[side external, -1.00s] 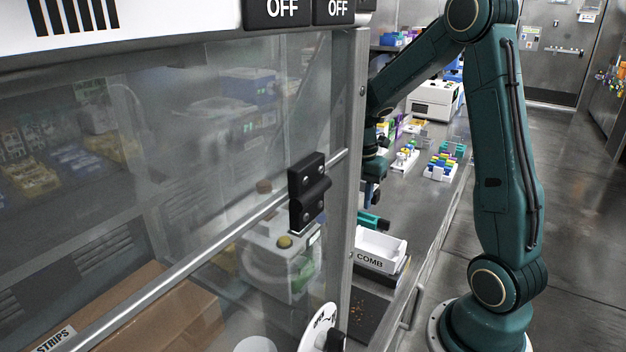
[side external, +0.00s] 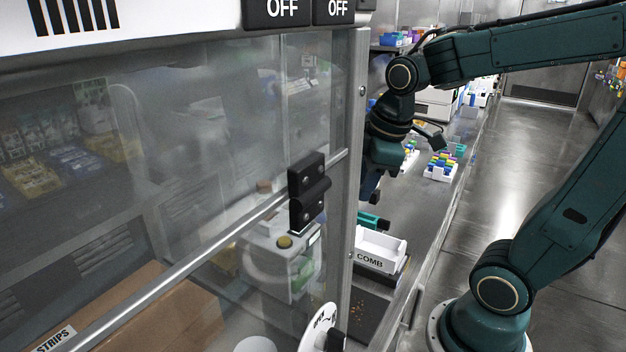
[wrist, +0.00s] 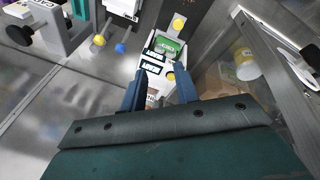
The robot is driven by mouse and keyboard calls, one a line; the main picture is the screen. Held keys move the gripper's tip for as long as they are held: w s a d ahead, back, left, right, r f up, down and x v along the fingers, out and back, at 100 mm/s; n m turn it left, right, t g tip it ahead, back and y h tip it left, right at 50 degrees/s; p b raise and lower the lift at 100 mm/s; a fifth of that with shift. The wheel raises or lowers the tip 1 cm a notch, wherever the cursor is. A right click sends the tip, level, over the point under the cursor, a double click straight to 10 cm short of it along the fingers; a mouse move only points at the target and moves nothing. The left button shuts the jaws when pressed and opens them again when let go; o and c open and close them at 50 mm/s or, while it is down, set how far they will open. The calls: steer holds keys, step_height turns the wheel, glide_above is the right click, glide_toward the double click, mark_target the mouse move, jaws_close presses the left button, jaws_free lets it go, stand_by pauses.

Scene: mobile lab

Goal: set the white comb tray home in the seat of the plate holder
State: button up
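The white comb tray (side external: 380,244), a shallow open box lettered COMB, rests level on a dark base at the bench's front edge in the side external view. I cannot tell whether that base is the plate holder, and no seat shows clearly. My gripper (side external: 369,187) points down above and behind the tray, apart from it, partly hidden by the cabinet's frame. In the wrist view my gripper (wrist: 160,82) shows two blue fingers spread with a gap and nothing seen held between them. A white device with a green screen (wrist: 168,48) shows beyond the fingertips.
A glass-fronted cabinet with a metal frame post (side external: 350,190) stands close to my gripper. A teal-ended part (side external: 372,221) lies just behind the tray. Racks with coloured caps (side external: 441,166) stand farther along the bench. A dark mat (side external: 368,312) lies in front of the tray.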

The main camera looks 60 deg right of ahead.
steer(key=s+a+r+m+t, duration=0.2)
steer(key=s+a+m, duration=0.3)
steer(key=s+m, duration=0.2)
steer(key=shift+s+a+y, duration=0.2)
steer(key=shift+s+y, duration=0.2)
steer(key=shift+c, duration=0.2)
